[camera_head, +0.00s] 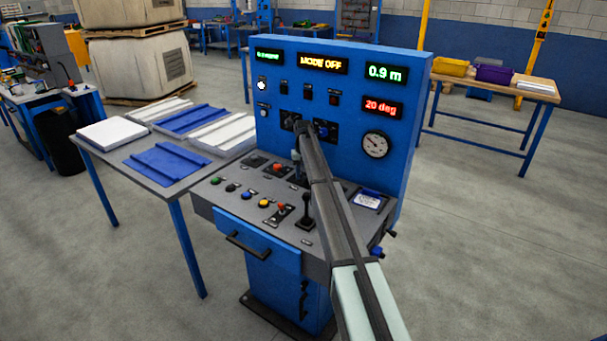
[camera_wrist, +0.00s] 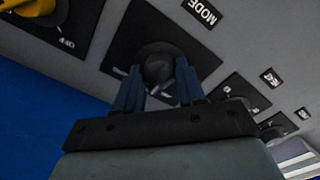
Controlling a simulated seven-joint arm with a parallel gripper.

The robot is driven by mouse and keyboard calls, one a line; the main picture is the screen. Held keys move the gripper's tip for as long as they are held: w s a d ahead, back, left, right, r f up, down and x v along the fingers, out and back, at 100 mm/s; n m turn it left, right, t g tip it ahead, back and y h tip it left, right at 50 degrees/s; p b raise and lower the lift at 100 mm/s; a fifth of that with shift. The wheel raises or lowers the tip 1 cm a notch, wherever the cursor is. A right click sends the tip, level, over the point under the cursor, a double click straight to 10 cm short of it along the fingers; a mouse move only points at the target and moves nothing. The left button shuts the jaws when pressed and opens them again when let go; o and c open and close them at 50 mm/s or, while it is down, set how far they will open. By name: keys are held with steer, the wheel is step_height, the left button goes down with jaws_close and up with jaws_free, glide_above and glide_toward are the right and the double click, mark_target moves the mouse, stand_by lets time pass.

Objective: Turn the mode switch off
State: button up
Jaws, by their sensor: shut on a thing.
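The mode switch (camera_wrist: 158,66) is a dark round knob on a black plate, with a label reading MODE (camera_wrist: 201,12) beside it in the wrist view. My gripper (camera_wrist: 157,80) has its two blue fingers on either side of the knob, shut on it. The fingers and my wrist hide part of the knob and its markings, so its pointer is not clear. In the head view my gripper (camera_head: 297,178) reaches down to the back of the grey console desk (camera_head: 240,197) and hides the switch. The amber display (camera_head: 323,64) on the blue panel reads MODE OFF.
A yellow knob (camera_wrist: 32,6) and a smaller dark knob (camera_wrist: 240,92) flank the switch. A black joystick (camera_head: 306,208) and several coloured buttons stand on the desk in front. The blue upright panel (camera_head: 345,175) rises close behind.

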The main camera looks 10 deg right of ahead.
mark_target(303, 173)
steer(key=o, duration=1)
steer(key=shift+o, duration=0.2)
steer(key=shift+r, duration=0.1)
step_height(303, 173, up, 14)
steer(key=shift+a+f, duration=0.1)
steer(key=shift+f, duration=0.1)
